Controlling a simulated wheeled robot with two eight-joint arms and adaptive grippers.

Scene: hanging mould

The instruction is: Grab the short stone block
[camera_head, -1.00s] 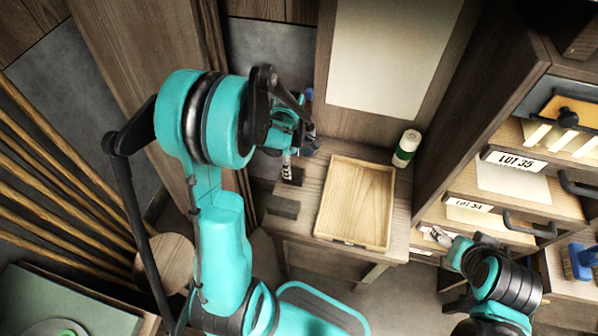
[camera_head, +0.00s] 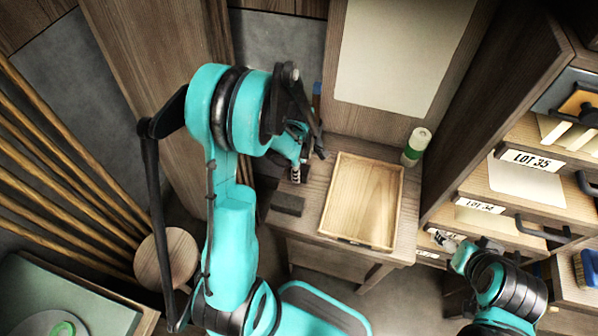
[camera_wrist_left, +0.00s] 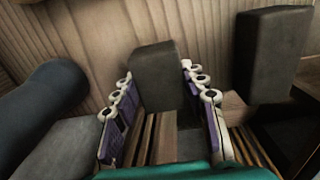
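The short stone block (camera_wrist_left: 157,78) is a dark grey block in the left wrist view. It lies between the fingertips of my left gripper (camera_wrist_left: 156,72). The fingers are spread on either side of it, and I see no clear grip on it. In the head view my left gripper (camera_head: 299,172) is low over the left side of the wooden table (camera_head: 330,152) and hides the short block. A longer dark block (camera_head: 287,203) lies nearer on the table; it also shows right of the fingers in the wrist view (camera_wrist_left: 272,55). My right gripper (camera_head: 443,238) is by the drawers, its fingers too small to read.
A shallow wooden tray (camera_head: 362,201) takes up the middle of the table. A green and white bottle (camera_head: 416,146) stands at the table's back right. A drawer cabinet (camera_head: 520,185) stands at the right. A round stool (camera_head: 166,259) is at the left.

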